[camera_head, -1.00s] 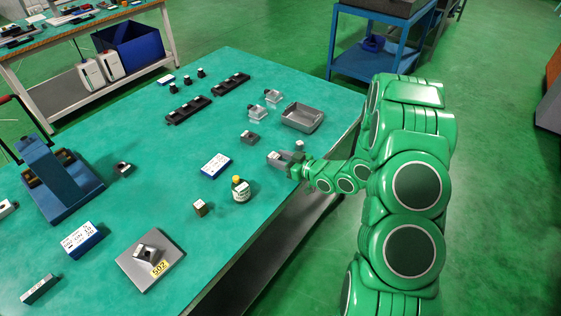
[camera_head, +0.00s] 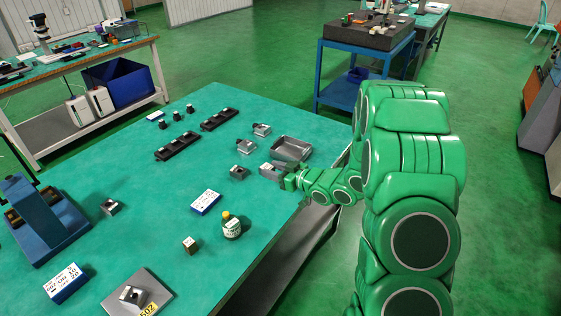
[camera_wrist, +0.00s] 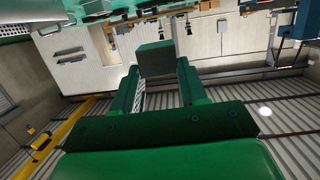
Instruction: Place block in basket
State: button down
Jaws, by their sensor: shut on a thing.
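My gripper (camera_wrist: 157,75) is shut on a block (camera_wrist: 154,58), which shows as a plain dark square-faced piece between the green fingers in the wrist view. In the head view my gripper (camera_head: 275,171) reaches in from the right over the table's right edge. A grey piece shows at its tip, and I cannot clearly part block from fingers there. A shallow grey open tray (camera_head: 303,153), the only basket-like thing near, lies just behind my gripper. My gripper appears just in front of its near side. Its height above the table is hard to tell.
Small grey fixtures (camera_head: 238,173) stand left of my gripper. Black racks (camera_head: 219,119) lie behind.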

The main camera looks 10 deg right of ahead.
jog(key=w+d+r+m+t+h, duration=0.35)
jog(key=d+r, duration=0.35)
jog(key=d, duration=0.4)
jog(key=shift+g+h, duration=0.25)
jog(key=shift+h, duration=0.1)
jog(key=shift+w+d+f, duration=0.25)
jog(key=shift+w+f, duration=1.9)
jog(key=shift+w, duration=0.05)
jog(key=shift+w+d+f, duration=0.2)
jog(key=shift+w+f, duration=1.95)
jog(key=shift+w+d+f, duration=0.25)
jog(key=shift+w+f, duration=1.9)
jog(key=shift+w, duration=0.05)
